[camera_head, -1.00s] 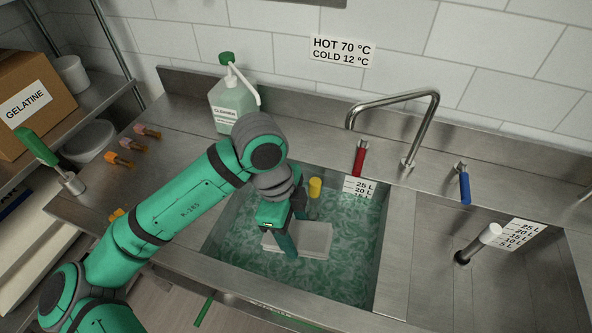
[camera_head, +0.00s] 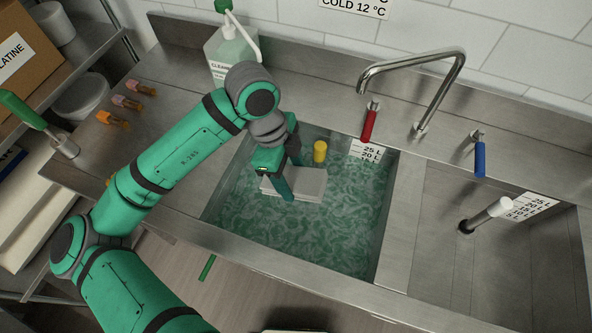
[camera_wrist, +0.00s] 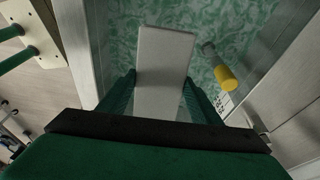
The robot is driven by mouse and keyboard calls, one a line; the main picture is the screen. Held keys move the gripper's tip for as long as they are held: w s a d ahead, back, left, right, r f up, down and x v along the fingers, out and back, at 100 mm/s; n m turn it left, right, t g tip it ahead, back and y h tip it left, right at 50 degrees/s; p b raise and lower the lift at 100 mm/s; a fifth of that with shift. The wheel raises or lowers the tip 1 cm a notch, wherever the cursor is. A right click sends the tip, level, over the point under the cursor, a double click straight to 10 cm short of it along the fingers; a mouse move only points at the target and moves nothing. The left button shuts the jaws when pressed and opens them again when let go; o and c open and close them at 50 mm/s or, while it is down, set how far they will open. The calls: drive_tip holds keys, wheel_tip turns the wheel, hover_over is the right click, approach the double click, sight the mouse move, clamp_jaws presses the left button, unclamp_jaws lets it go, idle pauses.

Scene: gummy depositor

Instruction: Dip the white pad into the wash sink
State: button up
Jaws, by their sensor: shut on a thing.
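The wash sink (camera_head: 330,232) is the left basin and holds green, rippled water up near the 20 L mark. The white pad (camera_head: 308,186) is in my gripper (camera_head: 287,183), over the back left part of this basin. In the wrist view the pad (camera_wrist: 163,62) lies between my two fingers (camera_wrist: 158,92), which press on its sides. The pad looks flat and at or close above the water; I cannot tell whether its underside is wet. My fingers hide part of its left end in the head view.
A yellow-topped post (camera_head: 320,152) stands in the basin just behind the pad. The faucet (camera_head: 440,95), red handle (camera_head: 370,121) and blue handle (camera_head: 479,155) rise behind the basins. The right basin (camera_head: 440,250) is empty of water. A cleaner bottle (camera_head: 228,50) stands at the back.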

drive_tip(key=shift+w+a+f, duration=0.1)
drive_tip(key=shift+a+f, duration=0.25)
drive_tip(key=shift+f, duration=0.4)
drive_tip(key=shift+w+a+f, duration=0.1)
drive_tip(key=shift+a+f, duration=0.2)
drive_tip(key=shift+f, duration=0.45)
drive_tip(key=x, duration=1.2)
drive_tip(key=shift+f, duration=0.15)
drive_tip(key=shift+s+d, duration=0.1)
idle(0.4)
drive_tip(key=shift+v, duration=6.8)
